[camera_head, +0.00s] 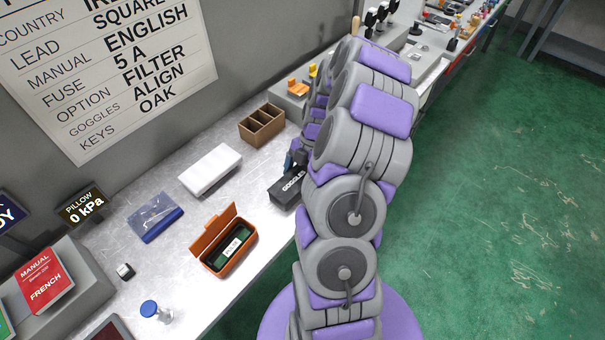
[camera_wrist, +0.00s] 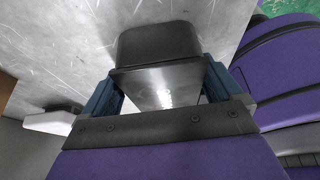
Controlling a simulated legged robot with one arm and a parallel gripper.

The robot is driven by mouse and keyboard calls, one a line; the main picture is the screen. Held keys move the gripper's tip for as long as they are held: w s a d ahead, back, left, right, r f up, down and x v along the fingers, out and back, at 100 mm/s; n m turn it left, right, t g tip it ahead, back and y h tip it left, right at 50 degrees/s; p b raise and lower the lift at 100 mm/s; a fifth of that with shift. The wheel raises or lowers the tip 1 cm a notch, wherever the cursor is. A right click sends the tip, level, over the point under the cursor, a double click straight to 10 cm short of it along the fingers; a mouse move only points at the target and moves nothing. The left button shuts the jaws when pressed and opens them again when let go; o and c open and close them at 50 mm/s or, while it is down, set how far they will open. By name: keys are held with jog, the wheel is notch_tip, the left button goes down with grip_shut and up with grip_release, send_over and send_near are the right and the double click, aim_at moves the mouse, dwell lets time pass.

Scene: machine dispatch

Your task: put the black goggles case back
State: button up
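The black goggles case (camera_head: 287,188), with white "GOGGLES" lettering, is near the front edge of the metal bench in the head view. I cannot tell whether it rests on the bench or is slightly raised. My gripper (camera_head: 296,158) is at its far end, partly hidden by my arm. In the wrist view the dark case (camera_wrist: 158,44) lies between the two blue fingers of my gripper (camera_wrist: 163,72), one on each side. The fingertips are close to its sides; I cannot tell whether they press on it.
An open orange case (camera_head: 212,232) with a dark green item stands nearby. Behind are a white block (camera_head: 210,170), a brown divided box (camera_head: 262,125) and a blue-edged pouch (camera_head: 155,218). A wall board lists "GOGGLES ALIGN". Bare bench lies between these things.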

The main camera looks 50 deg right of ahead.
jog(key=shift+o, duration=0.5)
jog(key=shift+a, duration=0.15)
jog(key=shift+d+r, duration=0.1)
jog(key=shift+d, duration=0.3)
jog(key=p+v, duration=0.1)
jog(key=v, duration=0.4)
jog(key=p+v, duration=0.1)
jog(key=v, duration=0.4)
jog(key=shift+a+r, duration=0.1)
jog(key=shift+r, duration=0.35)
jog(key=s+a+r+m+h, duration=0.15)
jog(key=a+r, duration=0.25)
jog(key=a, duration=0.4)
jog(key=a+r+m+g, duration=0.1)
jog(key=a+r+m, duration=0.25)
jog(key=a, duration=0.35)
jog(key=s+a+r+m+h, duration=0.15)
jog(key=a+r, duration=0.25)
jog(key=a, duration=0.4)
jog(key=s+a+m, duration=0.3)
jog(key=s+m, duration=0.3)
jog(key=s, duration=0.2)
jog(key=s+a+m+h, duration=0.1)
jog(key=s+a+m, duration=0.3)
jog(key=s, duration=0.5)
jog(key=shift+s+a+m+h, duration=0.2)
jog(key=shift+s+m+h, duration=0.1)
jog(key=shift+m, duration=0.85)
